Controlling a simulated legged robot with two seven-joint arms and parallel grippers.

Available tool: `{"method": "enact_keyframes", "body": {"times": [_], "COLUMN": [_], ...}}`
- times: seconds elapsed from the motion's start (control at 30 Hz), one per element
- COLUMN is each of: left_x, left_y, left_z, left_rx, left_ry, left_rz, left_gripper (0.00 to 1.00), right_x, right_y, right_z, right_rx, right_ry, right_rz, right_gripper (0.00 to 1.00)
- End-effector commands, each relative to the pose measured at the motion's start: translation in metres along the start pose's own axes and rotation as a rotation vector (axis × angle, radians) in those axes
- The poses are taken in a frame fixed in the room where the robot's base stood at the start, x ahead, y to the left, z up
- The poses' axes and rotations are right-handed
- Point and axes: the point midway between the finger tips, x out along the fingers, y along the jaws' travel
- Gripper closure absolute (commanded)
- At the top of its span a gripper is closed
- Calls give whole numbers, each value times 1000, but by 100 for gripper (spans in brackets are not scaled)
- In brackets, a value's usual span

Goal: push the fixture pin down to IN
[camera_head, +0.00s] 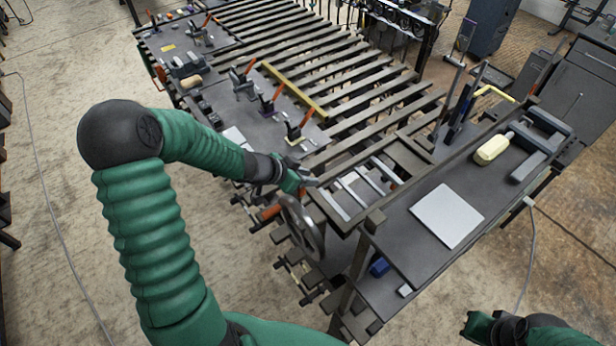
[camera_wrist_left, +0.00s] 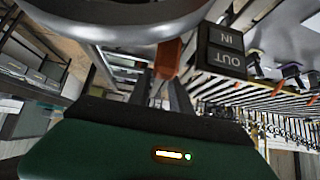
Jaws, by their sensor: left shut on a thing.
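The fixture pin (camera_wrist_left: 167,58), orange-red, shows in the left wrist view between the dark fingers of my left gripper (camera_wrist_left: 160,82). The gripper is shut on it. A dark sign plate (camera_wrist_left: 222,50) marked IN and OUT stands just right of the pin; its letters appear upside down. In the head view my left gripper (camera_head: 303,180) is at the near left corner of the slatted bench, just above a grey handwheel (camera_head: 318,238). The pin is mostly hidden there. My right gripper (camera_head: 480,326) is partly in view at the bottom right, away from the bench; its jaws cannot be made out.
The handwheel rim (camera_wrist_left: 115,28) passes close above the fingers in the left wrist view. A dark side table (camera_head: 400,236) holds a light grey plate (camera_head: 447,215) and a pale yellow bottle-like object (camera_head: 493,149). Toggle clamps with orange handles (camera_head: 305,120) stand on the fixture plate beyond my left gripper.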

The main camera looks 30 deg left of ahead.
Motion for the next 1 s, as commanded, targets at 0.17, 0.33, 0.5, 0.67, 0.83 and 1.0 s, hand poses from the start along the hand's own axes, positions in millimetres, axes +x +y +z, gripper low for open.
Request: {"method": "enact_keyframes", "body": {"times": [0.17, 0.33, 0.5, 0.67, 0.83, 1.0], "left_x": [0, 0, 0, 0, 0, 7], "left_y": [1, 2, 1, 0, 1, 1], "left_z": [0, 1, 1, 1, 1, 8], "left_rx": [0, 0, -1, 0, 0, 0], "left_ry": [0, 0, -1, -2, -2, -2], "left_rz": [4, 4, 2, 1, 2, 3], "left_gripper": [100, 100, 100, 100, 100, 100], "right_x": [0, 0, 0, 0, 0, 7], "right_y": [0, 0, 0, 0, 0, 0], "right_z": [0, 0, 0, 0, 0, 2], "right_rx": [0, 0, 0, 0, 0, 0], "right_ry": [0, 0, 0, 0, 0, 0], "right_rz": [0, 0, 0, 0, 0, 0], "right_gripper": [100, 100, 100, 100, 100, 100]}}
